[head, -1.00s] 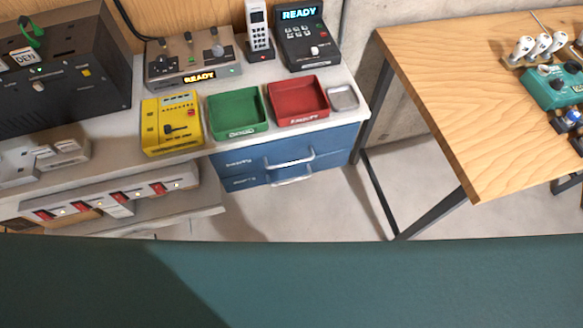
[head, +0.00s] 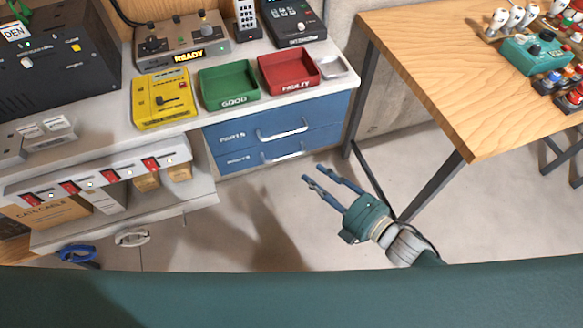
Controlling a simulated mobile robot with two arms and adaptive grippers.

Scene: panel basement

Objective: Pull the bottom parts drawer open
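The bottom parts drawer (head: 240,162) is a blue drawer front with a white label and a pale bar handle (head: 283,154). It sits under another blue drawer (head: 235,133) with a similar handle, below the white bench. Both fronts look flush and closed. My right gripper (head: 312,174) is open and empty, its two fingers apart and pointing up and left. In the head view it shows below and right of the bottom handle, apart from it, with the floor behind. My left gripper is not in view.
A green tray (head: 229,101) and a red tray (head: 289,86) stand on the bench above the drawers. A wooden table (head: 440,70) with dark metal legs (head: 432,190) stands to the right. A low shelf (head: 200,198) is at left. Floor before the drawers looks clear.

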